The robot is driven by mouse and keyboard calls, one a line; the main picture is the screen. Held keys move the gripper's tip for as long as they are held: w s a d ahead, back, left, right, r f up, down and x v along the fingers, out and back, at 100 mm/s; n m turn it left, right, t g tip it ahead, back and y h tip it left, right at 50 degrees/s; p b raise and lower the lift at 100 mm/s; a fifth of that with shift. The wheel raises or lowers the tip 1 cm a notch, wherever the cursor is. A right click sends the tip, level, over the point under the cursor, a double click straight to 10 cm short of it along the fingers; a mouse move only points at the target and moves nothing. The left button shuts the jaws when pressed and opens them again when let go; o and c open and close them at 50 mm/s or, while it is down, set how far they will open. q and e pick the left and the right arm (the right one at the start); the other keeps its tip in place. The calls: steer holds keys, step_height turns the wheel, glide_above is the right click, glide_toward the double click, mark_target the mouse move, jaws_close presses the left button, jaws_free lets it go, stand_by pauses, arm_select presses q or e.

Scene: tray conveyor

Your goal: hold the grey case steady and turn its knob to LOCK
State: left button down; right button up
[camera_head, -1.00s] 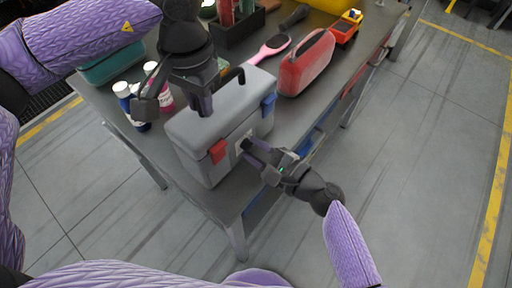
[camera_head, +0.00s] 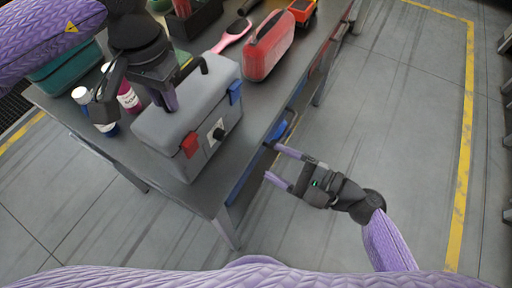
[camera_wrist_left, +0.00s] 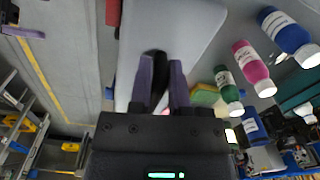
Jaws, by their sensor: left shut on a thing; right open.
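The grey case (camera_head: 208,92) stands on the table, with a red latch (camera_head: 189,145) and a blue latch (camera_head: 235,92) on its front. Between them is a dark knob (camera_head: 218,133) on a pale plate. The plate's markings and the knob's setting are too small to read. My left gripper (camera_head: 168,102) is over the lid, shut on the case's black handle (camera_wrist_left: 159,66). My right gripper (camera_head: 272,161) is open and empty, off the table's front edge and clear of the knob. The case (camera_wrist_left: 190,25) also fills the top of the left wrist view.
Bottles (camera_head: 127,97) stand left of the case. A red case (camera_head: 269,46), a pink brush (camera_head: 234,34) and a toy truck (camera_head: 301,11) lie behind and to the right. The table's front edge is near the case; open floor (camera_head: 390,120) lies right.

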stand_by(0.3)
arm_select(q)
steer(key=c, duration=0.5)
jaws_free()
steer(key=shift+r, duration=0.1)
